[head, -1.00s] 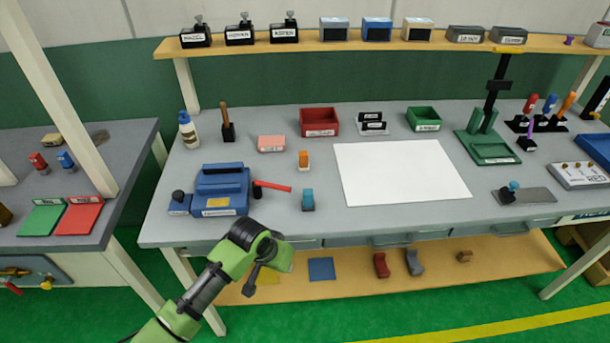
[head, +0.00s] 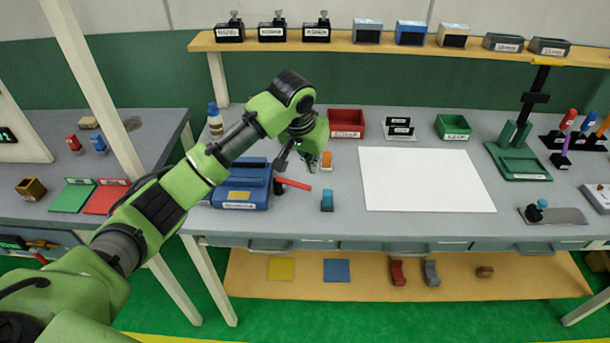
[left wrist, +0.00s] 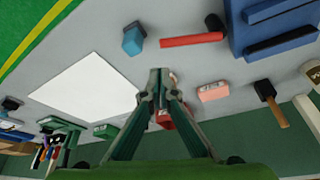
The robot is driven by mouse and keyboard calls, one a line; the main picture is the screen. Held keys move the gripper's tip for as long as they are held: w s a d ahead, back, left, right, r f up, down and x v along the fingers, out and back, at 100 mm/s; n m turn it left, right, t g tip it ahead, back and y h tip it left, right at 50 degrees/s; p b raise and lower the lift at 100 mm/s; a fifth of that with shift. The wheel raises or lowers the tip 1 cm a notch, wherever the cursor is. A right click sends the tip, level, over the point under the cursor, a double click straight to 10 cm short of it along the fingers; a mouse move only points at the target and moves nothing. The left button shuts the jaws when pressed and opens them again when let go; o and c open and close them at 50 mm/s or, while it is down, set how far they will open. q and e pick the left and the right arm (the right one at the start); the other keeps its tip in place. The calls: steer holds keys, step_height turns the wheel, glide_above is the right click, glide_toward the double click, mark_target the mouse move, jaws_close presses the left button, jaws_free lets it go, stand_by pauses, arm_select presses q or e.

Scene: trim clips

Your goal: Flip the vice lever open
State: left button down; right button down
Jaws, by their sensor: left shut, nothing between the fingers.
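The blue vice (head: 232,200) stands at the front left of the grey workbench. Its red lever (head: 294,183) sticks out to the right from a dark pivot at the vice's right side and lies nearly flat. In the left wrist view the vice (left wrist: 280,42) is at the upper right and the red lever (left wrist: 190,40) points left from it. My left gripper (head: 313,165) is above the bench, just behind and right of the lever, apart from it. In the left wrist view its fingertips (left wrist: 157,76) are together and empty. My right gripper is not in view.
A teal block (head: 327,201) stands right of the lever's end. A red bin (head: 346,120) is behind. A white sheet (head: 425,178) lies to the right, clear of objects.

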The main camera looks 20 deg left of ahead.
arm_select(q)
steer(key=shift+n, duration=0.4)
steer(key=r, duration=0.1)
steer(key=w+a+r, duration=0.2)
steer(key=r, duration=0.1)
steer(key=shift+w+a, duration=0.1)
steer(key=shift+a, duration=0.15)
steer(key=p+x, duration=0.2)
steer(key=x, duration=0.8)
steer(key=shift+a+p, duration=0.1)
steer(key=shift+p, duration=0.2)
steer(key=s+p, duration=0.1)
steer(key=s, duration=0.1)
steer(key=shift+s+a+f+p, duration=0.1)
steer(key=shift+s+a+p, duration=0.05)
steer(key=shift+s+p, duration=0.2)
steer(key=shift+s+f+p, duration=0.15)
steer(key=shift+s+p, duration=0.15)
steer(key=shift+s, duration=0.2)
steer(key=shift+s+f, duration=0.1)
steer(key=shift+f, duration=0.05)
